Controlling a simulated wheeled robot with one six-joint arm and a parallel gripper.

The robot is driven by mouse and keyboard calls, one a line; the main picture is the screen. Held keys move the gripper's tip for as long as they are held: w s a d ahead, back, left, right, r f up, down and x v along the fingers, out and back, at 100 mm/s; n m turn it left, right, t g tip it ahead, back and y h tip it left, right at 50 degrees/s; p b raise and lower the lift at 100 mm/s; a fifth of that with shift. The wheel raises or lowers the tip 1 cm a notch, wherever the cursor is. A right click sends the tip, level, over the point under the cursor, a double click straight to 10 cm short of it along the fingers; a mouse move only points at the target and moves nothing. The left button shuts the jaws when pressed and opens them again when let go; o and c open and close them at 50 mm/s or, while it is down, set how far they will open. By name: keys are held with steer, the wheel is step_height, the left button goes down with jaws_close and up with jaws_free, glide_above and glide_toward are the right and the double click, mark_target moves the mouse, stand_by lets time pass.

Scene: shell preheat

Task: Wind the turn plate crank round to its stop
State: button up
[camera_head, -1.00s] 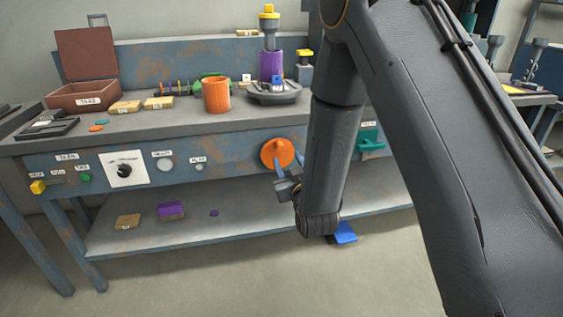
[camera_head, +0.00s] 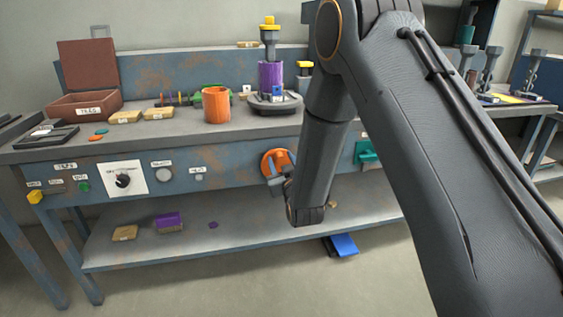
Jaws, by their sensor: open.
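The orange round crank (camera_head: 269,157) is on the front panel of the bench, below the turn plate. My gripper (camera_head: 276,166) is open at the crank's face and hides part of it. I cannot tell whether its fingers touch the crank or straddle its handle. The grey round turn plate (camera_head: 262,108) is on the bench top, with a purple cylinder (camera_head: 270,75) standing on it under a grey and yellow tool.
An orange cup (camera_head: 216,105) stands left of the turn plate. A dial (camera_head: 123,181) and buttons are on the panel at left. A teal part (camera_head: 366,152) juts from the panel right of my arm. A blue object (camera_head: 344,245) lies on the floor below the shelf.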

steer(key=c, duration=1)
steer(key=shift+c, duration=0.2)
steer(key=m, duration=0.1)
steer(key=d+m, duration=0.1)
steer(key=shift+w+f+m, duration=0.1)
steer(key=shift+w+m, duration=0.05)
steer(key=shift+m, duration=0.25)
steer(key=m, duration=0.2)
steer(key=d+m, duration=0.1)
steer(key=shift+w+d+f+m, duration=0.1)
steer(key=shift+w+f+m, duration=0.1)
steer(key=shift+f+m, duration=0.1)
steer(key=shift+w+d+f+m+p, duration=0.1)
steer(key=shift+d+f+m, duration=0.35)
steer(key=shift+m, duration=1.4)
steer(key=shift+w+d+f+m+p, duration=0.15)
steer(key=shift+f+m, duration=0.55)
steer(key=shift+m, duration=1.1)
steer(key=shift+d+f+m+p, duration=0.1)
steer(key=shift+d+f+m, duration=0.35)
steer(key=shift+m, duration=1.4)
steer(key=shift+a+f, duration=0.15)
